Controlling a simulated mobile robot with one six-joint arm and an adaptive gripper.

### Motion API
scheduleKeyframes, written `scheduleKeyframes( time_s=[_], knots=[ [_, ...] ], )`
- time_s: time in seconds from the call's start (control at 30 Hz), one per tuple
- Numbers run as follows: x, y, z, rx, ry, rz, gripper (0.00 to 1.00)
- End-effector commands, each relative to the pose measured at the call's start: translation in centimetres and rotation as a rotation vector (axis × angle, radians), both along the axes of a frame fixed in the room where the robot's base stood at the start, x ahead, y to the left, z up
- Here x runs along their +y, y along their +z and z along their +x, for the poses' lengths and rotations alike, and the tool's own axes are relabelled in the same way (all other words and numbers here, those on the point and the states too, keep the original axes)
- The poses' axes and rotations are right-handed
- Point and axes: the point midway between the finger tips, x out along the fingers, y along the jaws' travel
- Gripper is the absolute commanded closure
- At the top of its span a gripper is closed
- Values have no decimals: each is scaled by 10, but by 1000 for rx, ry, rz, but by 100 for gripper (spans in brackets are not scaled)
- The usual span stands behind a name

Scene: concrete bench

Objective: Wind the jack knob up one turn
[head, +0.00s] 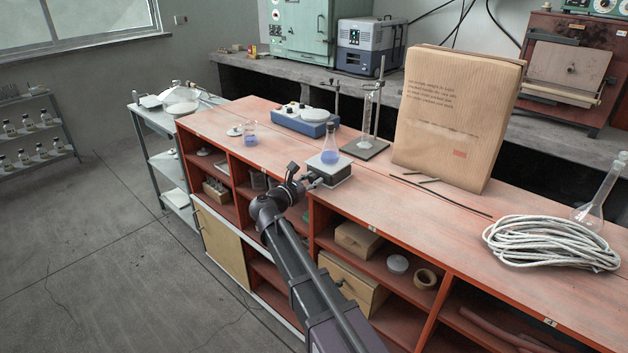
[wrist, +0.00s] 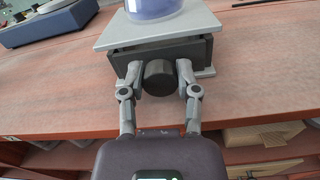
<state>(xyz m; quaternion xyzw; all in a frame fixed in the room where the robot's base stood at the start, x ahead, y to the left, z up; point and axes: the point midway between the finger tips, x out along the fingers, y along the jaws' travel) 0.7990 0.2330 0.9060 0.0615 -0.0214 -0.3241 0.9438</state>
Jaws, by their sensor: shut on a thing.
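The lab jack (head: 327,172) stands near the front edge of the red bench, with a flask of blue liquid (head: 330,151) on its top plate. In the wrist view, the jack's grey top plate (wrist: 160,30) sits close above its dark body, and the flask's base (wrist: 152,8) rests on it. The dark round jack knob (wrist: 158,78) faces me. My gripper (wrist: 158,80) has its two fingers on either side of the knob, shut on it. In the head view, my gripper (head: 312,180) reaches the jack's front, and the knob is hidden.
A blue and white instrument (head: 304,121) and a small beaker (head: 250,133) stand left of the jack. A stand with a cylinder (head: 367,145) is behind it. A large paper-wrapped package (head: 455,115) and coiled rope (head: 550,242) are to the right. Open shelves lie below.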

Motion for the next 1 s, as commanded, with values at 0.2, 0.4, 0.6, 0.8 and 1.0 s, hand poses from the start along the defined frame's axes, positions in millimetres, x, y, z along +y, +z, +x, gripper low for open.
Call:
scheduleKeyframes(
  time_s=[0.2,0.4,0.6,0.8,1.0],
  knots=[
    [-1,0,0,-34,-3,43,100],
    [-2,0,-1,-111,-4,142,100],
    [-2,0,-1,-165,-4,211,100],
    [-2,0,-1,-173,-4,221,100],
    [-2,0,-1,-172,-4,220,38]
  ],
)
